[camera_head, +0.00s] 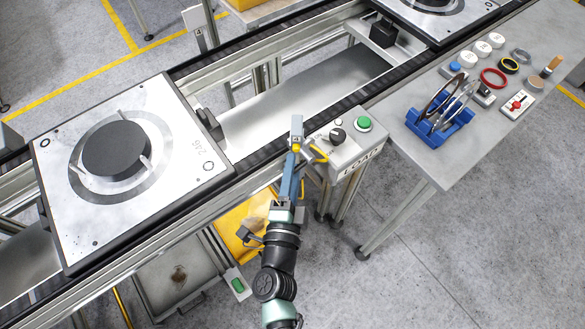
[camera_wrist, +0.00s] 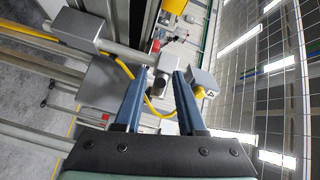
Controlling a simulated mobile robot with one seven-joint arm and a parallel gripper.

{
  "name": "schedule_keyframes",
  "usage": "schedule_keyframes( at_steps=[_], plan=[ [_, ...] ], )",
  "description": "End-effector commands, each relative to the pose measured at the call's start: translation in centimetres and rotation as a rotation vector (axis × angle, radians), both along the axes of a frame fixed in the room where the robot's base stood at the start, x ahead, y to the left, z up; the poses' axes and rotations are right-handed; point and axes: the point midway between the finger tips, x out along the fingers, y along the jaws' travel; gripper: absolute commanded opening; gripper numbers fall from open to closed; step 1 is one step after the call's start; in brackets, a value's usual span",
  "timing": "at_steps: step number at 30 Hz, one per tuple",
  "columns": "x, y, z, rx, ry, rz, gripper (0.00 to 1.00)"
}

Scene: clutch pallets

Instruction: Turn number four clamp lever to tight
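I cannot clearly pick out the number four clamp lever. My gripper (camera_head: 296,150) is at the near edge of the conveyor, left of the LOAD control box (camera_head: 345,150). A narrow grey upright part (camera_head: 297,126) shows just past its fingertips. In the wrist view my gripper (camera_wrist: 159,73) has its two blue fingers apart. A short dark cylinder (camera_wrist: 157,86) shows between them, with a grey block above it; I cannot tell whether either finger touches it. A yellow cable (camera_wrist: 125,68) curves behind the fingers to a grey box (camera_wrist: 203,82) at right.
A pallet (camera_head: 190,178) with a black disc sits on the conveyor at left; another (camera_head: 440,12) stands at the far right. The control box carries a black knob (camera_head: 338,135) and green button (camera_head: 364,124). A side table (camera_head: 425,150) holds rings, a blue rack and small parts.

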Motion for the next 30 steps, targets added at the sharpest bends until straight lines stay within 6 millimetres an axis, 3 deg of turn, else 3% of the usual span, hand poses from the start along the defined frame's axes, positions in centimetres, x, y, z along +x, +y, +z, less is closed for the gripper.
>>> schedule_keyframes(
  at_steps=[1, 6, 20, 30],
  plan=[
    [0.0, 0.0, 0.0, 0.0, 0.0, 0.0, 0.28],
    [0.0, 0.0, 0.0, 0.0, 0.0, 0.0, 0.0],
    [0.0, 0.0, -0.3, -0.014, -0.01, -0.001, 0.0],
    [0.1, -0.2, -1.7, -0.125, -0.093, -0.002, 0.0]
  ],
)
